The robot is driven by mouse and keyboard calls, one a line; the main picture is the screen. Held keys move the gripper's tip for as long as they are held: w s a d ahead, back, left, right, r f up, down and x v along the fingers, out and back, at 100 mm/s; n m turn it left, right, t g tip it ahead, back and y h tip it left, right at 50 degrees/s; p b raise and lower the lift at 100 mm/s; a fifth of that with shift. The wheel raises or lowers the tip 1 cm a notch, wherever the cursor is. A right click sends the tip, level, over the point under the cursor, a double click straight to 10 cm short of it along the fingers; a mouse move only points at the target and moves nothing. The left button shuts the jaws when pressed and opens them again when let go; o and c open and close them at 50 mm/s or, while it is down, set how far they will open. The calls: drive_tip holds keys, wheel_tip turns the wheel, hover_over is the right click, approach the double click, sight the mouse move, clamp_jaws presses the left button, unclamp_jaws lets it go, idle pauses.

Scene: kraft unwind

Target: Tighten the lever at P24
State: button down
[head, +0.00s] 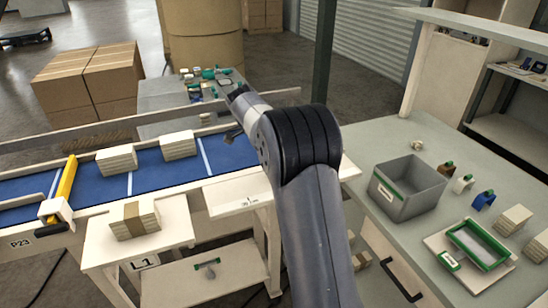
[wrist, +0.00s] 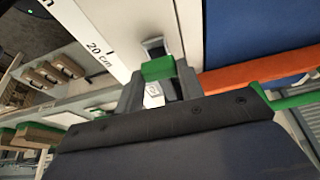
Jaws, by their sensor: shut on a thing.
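In the wrist view my gripper (wrist: 157,82) has its two grey fingers closed on either side of a green block-like piece (wrist: 158,68), which looks like the lever. A dark and silver fitting (wrist: 153,47) sits just beyond it, against the white rail (wrist: 95,35) marked "20 cm". A small white part shows between the fingers below the green piece. No P24 label can be read, and I cannot tell how far the lever is turned. In the head view my arm reaches over the conveyor, and the lever does not show clearly.
An orange bar (wrist: 245,77) crosses beside the blue belt in the wrist view. In the head view, the blue conveyor (head: 225,152) carries pale stacks, with a yellow bar (head: 67,178) at P23. A grey bin (head: 407,188) and green tray (head: 478,246) occupy the right counter.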

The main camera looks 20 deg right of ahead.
drive_tip(key=shift+r, duration=0.1)
drive_tip(key=c, duration=0.9)
unclamp_jaws()
drive_tip(key=shift+w, duration=0.1)
drive_tip(key=v, duration=1)
drive_tip(key=shift+a+r+b, duration=0.1)
drive_tip(key=shift+r+b, duration=0.25)
drive_tip(key=x, duration=1.1)
drive_tip(key=shift+p, duration=0.4)
drive_tip(key=shift+s+a+n, duration=0.1)
drive_tip(key=shift+s+n, duration=0.2)
